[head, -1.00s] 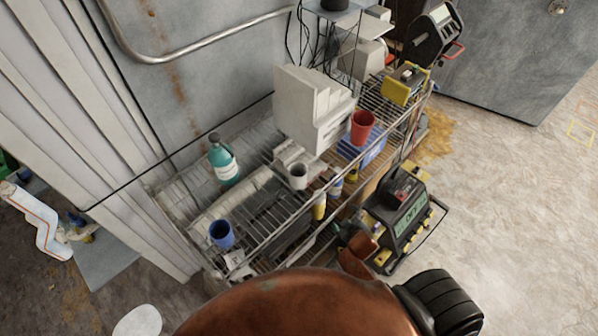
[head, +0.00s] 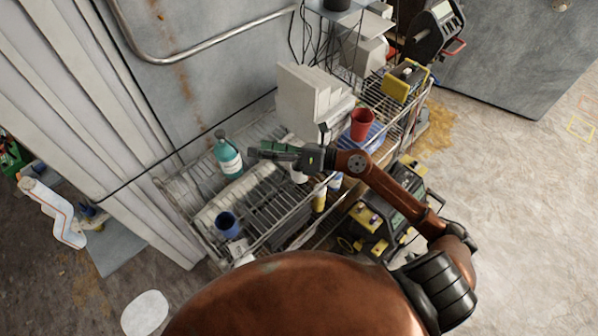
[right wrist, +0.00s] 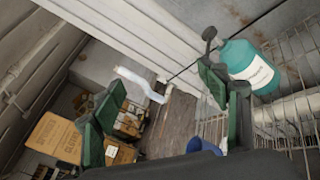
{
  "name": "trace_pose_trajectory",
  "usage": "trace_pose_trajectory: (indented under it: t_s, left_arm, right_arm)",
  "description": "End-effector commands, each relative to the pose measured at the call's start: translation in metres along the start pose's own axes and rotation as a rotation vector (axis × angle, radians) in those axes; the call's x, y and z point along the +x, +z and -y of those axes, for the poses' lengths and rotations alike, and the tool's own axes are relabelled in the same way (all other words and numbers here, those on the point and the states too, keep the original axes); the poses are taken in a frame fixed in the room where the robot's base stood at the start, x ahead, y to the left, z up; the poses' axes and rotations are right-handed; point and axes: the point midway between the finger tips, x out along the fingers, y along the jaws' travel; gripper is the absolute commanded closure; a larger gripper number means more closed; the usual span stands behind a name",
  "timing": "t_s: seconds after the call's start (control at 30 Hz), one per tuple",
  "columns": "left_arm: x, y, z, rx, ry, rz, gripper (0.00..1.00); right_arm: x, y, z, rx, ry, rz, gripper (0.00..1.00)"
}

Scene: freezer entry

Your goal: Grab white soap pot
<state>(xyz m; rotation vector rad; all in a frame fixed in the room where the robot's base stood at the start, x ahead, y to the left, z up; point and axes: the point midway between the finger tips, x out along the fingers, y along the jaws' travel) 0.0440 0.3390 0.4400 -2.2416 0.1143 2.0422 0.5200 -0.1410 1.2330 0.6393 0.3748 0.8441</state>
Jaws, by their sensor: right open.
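A white pot (head: 298,177) stands on the wire rack shelf in the head view, partly hidden under my right gripper and wrist. I cannot tell if it is the soap pot. My right gripper (head: 262,151) is open above the shelf, its fingers pointing left toward a teal bottle (head: 228,160) with a white label. In the right wrist view the green fingers (right wrist: 160,80) are spread apart with nothing held between them. The teal bottle (right wrist: 250,66) shows there behind the right finger. The white pot is not visible in that view. My left gripper is not in view.
The wire rack (head: 262,215) also holds a blue cup (head: 227,224), a red cup (head: 362,124), a white box-like stack (head: 305,98) and a yellow bottle (head: 319,200). A dark yellow-trimmed device (head: 370,222) stands beside the rack. Floor at right is clear.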

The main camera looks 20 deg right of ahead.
Motion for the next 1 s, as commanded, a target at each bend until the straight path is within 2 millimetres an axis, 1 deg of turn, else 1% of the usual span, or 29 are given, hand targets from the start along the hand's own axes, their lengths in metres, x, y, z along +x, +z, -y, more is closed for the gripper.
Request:
trace_pose_trajectory:
  t_s: [0.03,0.07,0.1,0.17,0.2,0.27,0.3,0.4,0.5,0.6,0.87,1.0]
  left_arm:
    - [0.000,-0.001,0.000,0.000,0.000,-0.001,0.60]
    - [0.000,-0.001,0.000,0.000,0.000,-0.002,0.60]
    - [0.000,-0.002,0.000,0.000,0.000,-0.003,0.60]
    - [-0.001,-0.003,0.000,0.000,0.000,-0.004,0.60]
    - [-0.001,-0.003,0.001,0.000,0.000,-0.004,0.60]
    - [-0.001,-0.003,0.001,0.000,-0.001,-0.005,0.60]
    - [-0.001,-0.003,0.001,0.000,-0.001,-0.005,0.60]
    - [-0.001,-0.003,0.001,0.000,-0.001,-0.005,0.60]
    - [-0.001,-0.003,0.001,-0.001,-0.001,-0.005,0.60]
    - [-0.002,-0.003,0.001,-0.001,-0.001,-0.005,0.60]
    - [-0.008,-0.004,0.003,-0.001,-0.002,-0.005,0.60]
    - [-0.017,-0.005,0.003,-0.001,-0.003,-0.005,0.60]
  right_arm:
    - [0.002,-0.015,0.013,-0.097,-0.037,-0.109,0.32]
    - [0.001,-0.025,0.023,-0.151,-0.062,-0.178,0.32]
    - [-0.002,-0.038,0.038,-0.220,-0.100,-0.268,0.32]
    - [-0.012,-0.052,0.064,-0.311,-0.163,-0.398,0.32]
    - [-0.021,-0.058,0.081,-0.364,-0.208,-0.477,0.32]
    - [-0.037,-0.063,0.107,-0.428,-0.275,-0.585,0.32]
    - [-0.048,-0.064,0.122,-0.461,-0.318,-0.648,0.32]
    - [-0.074,-0.062,0.152,-0.519,-0.410,-0.772,0.32]
    - [-0.092,-0.059,0.169,-0.548,-0.471,-0.847,0.32]
    - [-0.099,-0.058,0.178,-0.557,-0.499,-0.880,0.32]
    - [-0.087,-0.072,0.196,-0.556,-0.501,-0.885,0.32]
    - [-0.080,-0.081,0.209,-0.551,-0.500,-0.885,0.32]
